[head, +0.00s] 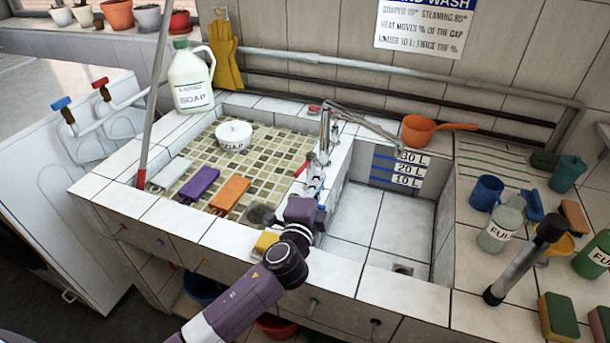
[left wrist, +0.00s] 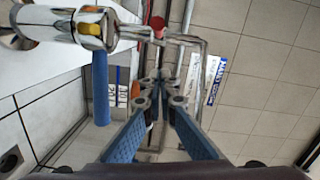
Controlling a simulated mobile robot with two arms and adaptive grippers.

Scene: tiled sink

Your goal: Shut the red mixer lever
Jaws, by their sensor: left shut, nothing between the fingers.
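The red mixer lever (head: 302,168) shows in the head view, sticking out to the left beside the chrome mixer tap (head: 325,130) on the divider between the two basins. My left gripper (head: 316,178) is just to the right of the lever and overlaps the tap's lower part in the picture; I cannot tell whether it touches. In the left wrist view my left gripper (left wrist: 159,76) is shut and empty. The chrome tap body (left wrist: 95,28) fills the upper left there, with a blue lever (left wrist: 100,88) hanging from it. My right gripper is not in view.
An orange saucepan (head: 425,131) sits behind the right basin. A yellow sponge (head: 266,241) is on the front edge. Bottles and mugs (head: 487,192) crowd the right counter.

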